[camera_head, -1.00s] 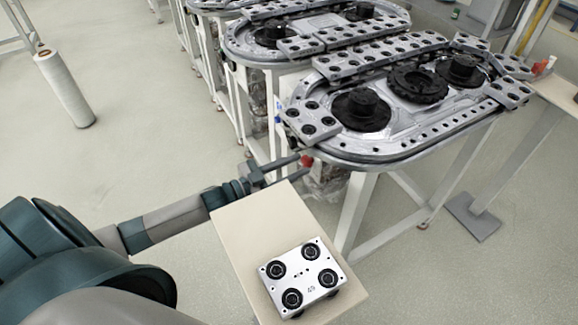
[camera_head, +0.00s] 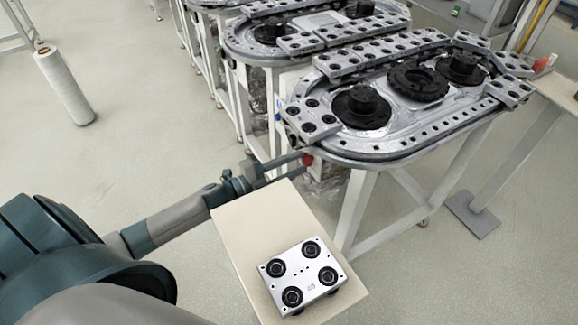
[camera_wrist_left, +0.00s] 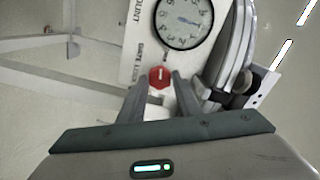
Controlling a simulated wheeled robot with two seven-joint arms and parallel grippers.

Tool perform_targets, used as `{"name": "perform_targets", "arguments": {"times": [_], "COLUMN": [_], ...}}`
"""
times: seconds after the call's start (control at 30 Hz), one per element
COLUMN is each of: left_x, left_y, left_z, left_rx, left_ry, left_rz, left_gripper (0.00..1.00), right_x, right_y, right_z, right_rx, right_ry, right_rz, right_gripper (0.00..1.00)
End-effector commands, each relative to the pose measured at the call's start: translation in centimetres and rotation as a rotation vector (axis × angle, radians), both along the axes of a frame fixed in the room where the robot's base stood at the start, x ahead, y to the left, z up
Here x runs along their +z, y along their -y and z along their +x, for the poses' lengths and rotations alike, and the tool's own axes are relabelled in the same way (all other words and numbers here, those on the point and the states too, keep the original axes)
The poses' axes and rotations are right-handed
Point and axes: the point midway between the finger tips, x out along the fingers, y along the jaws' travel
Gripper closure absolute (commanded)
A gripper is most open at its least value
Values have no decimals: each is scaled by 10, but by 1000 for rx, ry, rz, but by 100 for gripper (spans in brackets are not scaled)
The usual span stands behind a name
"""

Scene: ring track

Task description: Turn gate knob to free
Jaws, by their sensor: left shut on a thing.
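The gate knob is a small red knob with a white mark. In the head view the gate knob (camera_head: 308,159) sits low at the near left corner of the ring track (camera_head: 375,158). In the left wrist view the gate knob (camera_wrist_left: 160,77) is on a white panel (camera_wrist_left: 138,50), beside printed words that read GATE LOCK. My left gripper (camera_head: 300,158) reaches it from the left. In the left wrist view its fingers (camera_wrist_left: 160,84) stand on either side of the knob, shut on it. My right gripper is in neither view.
A round dial (camera_wrist_left: 183,20) is above the knob on the panel. A four-wheeled metal carriage (camera_head: 303,275) lies on a beige board (camera_head: 235,225) close below my left forearm. More tracks stand behind.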

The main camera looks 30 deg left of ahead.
Motion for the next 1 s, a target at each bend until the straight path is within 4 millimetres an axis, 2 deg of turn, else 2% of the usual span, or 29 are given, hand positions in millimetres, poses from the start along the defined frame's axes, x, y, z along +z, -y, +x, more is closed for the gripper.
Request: {"name": "perform_targets", "arguments": {"times": [0.03, 0.37, 0.87, 0.9, 0.97, 1.0], "left_x": [2, 3, 5, 5, 5, 5], "left_y": [-8, -7, -6, -6, -6, -6], "left_z": [4, 4, 5, 5, 4, 4], "left_rx": [15, 14, 13, 13, 13, 11], "left_ry": [20, 101, 116, 116, 116, 115], "left_rz": [34, 169, 190, 190, 190, 190], "left_gripper": [92, 92, 92, 65, 51, 51], "right_x": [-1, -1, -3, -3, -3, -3], "right_y": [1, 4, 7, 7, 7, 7], "right_z": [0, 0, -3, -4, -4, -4], "right_rx": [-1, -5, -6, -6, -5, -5], "right_ry": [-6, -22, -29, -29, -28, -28], "right_rz": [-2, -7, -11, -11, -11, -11], "right_gripper": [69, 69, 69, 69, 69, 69]}}
